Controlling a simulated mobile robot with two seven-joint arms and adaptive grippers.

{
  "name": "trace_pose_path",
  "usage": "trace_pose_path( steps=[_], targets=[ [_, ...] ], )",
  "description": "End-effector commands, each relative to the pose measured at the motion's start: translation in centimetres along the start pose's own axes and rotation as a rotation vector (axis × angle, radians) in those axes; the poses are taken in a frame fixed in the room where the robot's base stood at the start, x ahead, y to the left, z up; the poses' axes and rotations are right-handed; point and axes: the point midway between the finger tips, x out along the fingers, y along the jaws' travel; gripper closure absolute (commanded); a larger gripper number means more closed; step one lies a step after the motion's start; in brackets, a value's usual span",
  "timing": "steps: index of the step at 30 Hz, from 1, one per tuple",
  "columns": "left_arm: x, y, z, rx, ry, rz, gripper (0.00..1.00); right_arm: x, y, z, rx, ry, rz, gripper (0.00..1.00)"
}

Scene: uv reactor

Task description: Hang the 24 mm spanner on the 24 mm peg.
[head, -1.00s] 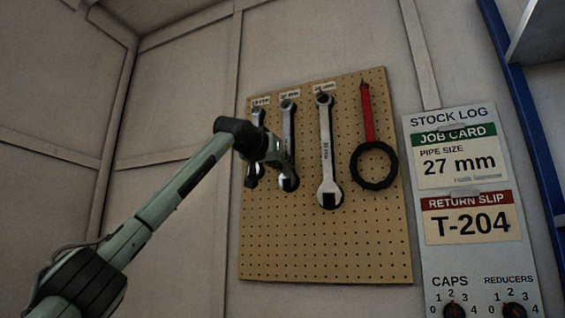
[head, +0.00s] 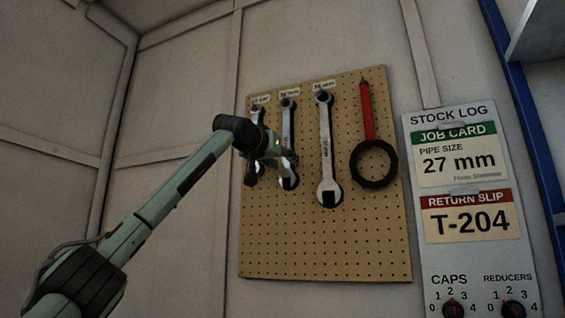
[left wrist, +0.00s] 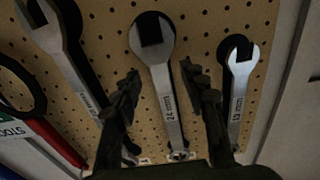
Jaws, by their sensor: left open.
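The 24 mm spanner (head: 287,122) hangs upright on the pegboard (head: 330,250), the middle one of three spanners. Its marking is readable on the shaft in the left wrist view (left wrist: 165,90). Its upper end lies at a label whose text is too blurred to read; the 24 mm peg itself is hidden. My left gripper (head: 276,156) is in front of the spanner's lower part. In the left wrist view its open fingers (left wrist: 160,78) stand on either side of the shaft, with gaps showing. My right gripper is not in view.
A smaller spanner (head: 257,118) hangs close on the left, partly behind my gripper. A larger spanner (head: 326,150) and a red tool with a black ring (head: 368,115) hang to the right. A stock log panel (head: 465,262) is further right. The lower pegboard is bare.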

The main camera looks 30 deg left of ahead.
Motion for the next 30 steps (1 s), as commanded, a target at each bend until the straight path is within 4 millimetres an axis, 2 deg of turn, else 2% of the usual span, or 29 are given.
trace_pose_path(
  steps=[4, 8, 21, 25, 30],
  targets=[
    [-0.1, 0.0, 0.1, 0.0, -0.003, -0.001, 0.57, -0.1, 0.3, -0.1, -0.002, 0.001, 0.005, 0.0],
    [-1.4, -0.1, 0.0, 0.001, 0.001, 0.0, 0.57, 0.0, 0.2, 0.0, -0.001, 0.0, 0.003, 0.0],
    [-10.2, -0.1, 0.0, 0.002, 0.002, 0.0, 0.57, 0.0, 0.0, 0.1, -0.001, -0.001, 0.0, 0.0],
    [-11.5, 0.0, 0.0, 0.0, 0.0, -0.001, 0.57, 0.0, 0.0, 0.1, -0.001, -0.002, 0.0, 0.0],
    [-12.0, 0.0, 0.0, 0.0, 0.0, 0.0, 0.57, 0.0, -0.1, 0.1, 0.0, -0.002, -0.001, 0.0]
  ],
)
